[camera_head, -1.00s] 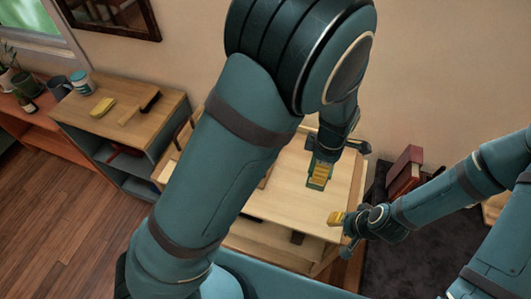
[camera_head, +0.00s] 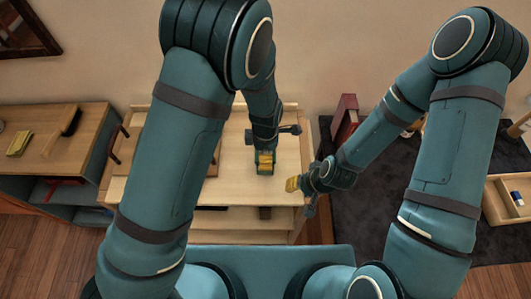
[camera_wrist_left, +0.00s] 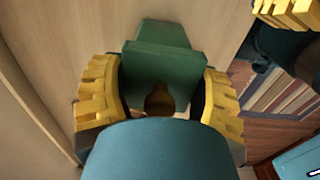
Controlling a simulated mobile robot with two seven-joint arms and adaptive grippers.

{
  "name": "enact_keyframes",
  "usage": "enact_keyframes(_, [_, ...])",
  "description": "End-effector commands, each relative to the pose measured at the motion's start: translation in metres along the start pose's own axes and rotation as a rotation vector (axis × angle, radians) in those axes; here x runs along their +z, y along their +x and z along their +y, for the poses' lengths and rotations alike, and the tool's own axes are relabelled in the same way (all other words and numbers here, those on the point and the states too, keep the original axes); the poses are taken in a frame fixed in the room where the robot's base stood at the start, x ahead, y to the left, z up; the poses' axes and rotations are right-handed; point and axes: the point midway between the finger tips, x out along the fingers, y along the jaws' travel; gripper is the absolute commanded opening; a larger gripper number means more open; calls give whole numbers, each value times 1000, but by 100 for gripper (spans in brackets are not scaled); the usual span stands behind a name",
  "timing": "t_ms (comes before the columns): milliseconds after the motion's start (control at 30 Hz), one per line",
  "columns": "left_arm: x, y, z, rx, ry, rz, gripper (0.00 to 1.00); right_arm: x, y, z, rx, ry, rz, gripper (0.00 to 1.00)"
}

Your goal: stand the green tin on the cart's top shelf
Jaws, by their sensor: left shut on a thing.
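The light wooden cart (camera_head: 289,160) stands ahead of me, with a lower shelf (camera_head: 240,220) under its top shelf. My left gripper (camera_head: 265,160) is over the right part of the top shelf. It is shut on the green tin (camera_wrist_left: 160,58), which sits between the yellow fingers in the left wrist view. In the head view only a small part of the tin shows below the fingers, and I cannot tell whether it touches the shelf. My right gripper (camera_head: 296,184) is at the cart's right edge; its finger opening is unclear.
A wooden cabinet (camera_head: 85,125) with a yellow block (camera_head: 19,143) and a brush (camera_head: 70,121) stands left. Dark red books (camera_head: 345,112) stand right of the cart by a dark rug (camera_head: 375,215). A small tray (camera_head: 497,205) lies far right. My left arm hides part of the cart.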

Motion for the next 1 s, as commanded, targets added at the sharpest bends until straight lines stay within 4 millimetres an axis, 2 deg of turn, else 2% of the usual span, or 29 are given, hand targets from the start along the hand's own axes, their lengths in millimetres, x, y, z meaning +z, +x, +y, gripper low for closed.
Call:
enact_keyframes(400, [0, 7, 0, 0, -1, -1, 22, 0, 3, 1, 0, 0, 0, 42])
enact_keyframes(433, [0, 7, 0, 0, -1, -1, 78, 0, 2, 1, 0, 0, -1, 42])
enact_keyframes(500, [0, 6, 0, 0, -1, -1, 99, 0, 2, 1, 0, 0, -1, 42])
enact_keyframes(833, [0, 4, 0, 0, -1, -1, 99, 0, 1, 0, 0, 0, -1, 42])
enact_keyframes(1000, [1, -12, 0, 3, 0, -2, 99, 0, -2, -1, 0, 0, 0, 42])
